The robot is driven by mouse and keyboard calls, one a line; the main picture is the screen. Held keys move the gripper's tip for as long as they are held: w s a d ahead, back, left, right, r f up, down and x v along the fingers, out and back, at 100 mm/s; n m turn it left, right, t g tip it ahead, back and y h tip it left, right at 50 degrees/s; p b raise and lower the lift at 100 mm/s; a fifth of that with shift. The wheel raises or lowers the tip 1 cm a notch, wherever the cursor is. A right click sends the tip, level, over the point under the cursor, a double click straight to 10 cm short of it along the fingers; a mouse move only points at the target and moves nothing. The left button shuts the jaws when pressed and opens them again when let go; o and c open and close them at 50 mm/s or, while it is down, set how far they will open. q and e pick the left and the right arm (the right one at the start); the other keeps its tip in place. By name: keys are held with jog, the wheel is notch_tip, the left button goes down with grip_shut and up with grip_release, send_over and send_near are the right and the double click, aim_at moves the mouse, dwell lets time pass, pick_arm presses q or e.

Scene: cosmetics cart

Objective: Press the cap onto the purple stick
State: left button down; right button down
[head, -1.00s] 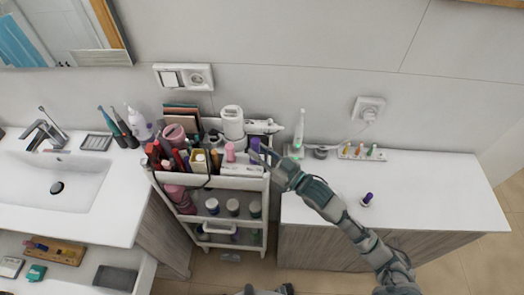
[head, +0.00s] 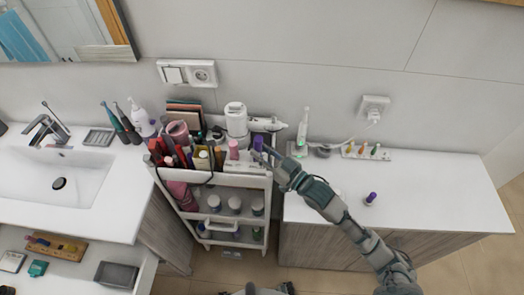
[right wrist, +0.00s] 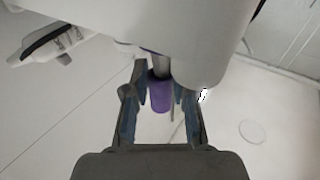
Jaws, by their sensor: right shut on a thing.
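My right gripper (head: 264,154) is at the right end of the cart's top tray. In the right wrist view its two blue-padded fingers (right wrist: 160,102) are shut on a purple cap (right wrist: 159,94). A grey shaft (right wrist: 161,65) meets the cap's far end; I cannot tell how far it goes in. The purple piece (head: 257,142) also shows at the fingertips in the head view. Another small purple stick (head: 372,196) stands on a round white base on the counter to the right.
The cart's top tray (head: 215,179) is crowded with cosmetics, and a white dryer-like device (head: 236,122) stands behind. A toothbrush on a charger (head: 302,130) and a rack of small colored items (head: 365,152) stand along the wall. The right counter (head: 440,190) is mostly clear.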

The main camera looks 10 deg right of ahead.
jog(key=shift+f+b, duration=0.5)
jog(key=shift+f, duration=0.9)
jog(key=c, duration=1)
grip_release()
jog(key=shift+c, duration=0.2)
jog(key=shift+a, duration=0.1)
jog(key=o, duration=0.4)
jog(key=shift+o, duration=0.2)
jog(key=shift+w, duration=0.25)
jog(key=shift+r, duration=0.1)
jog(key=shift+r, duration=0.15)
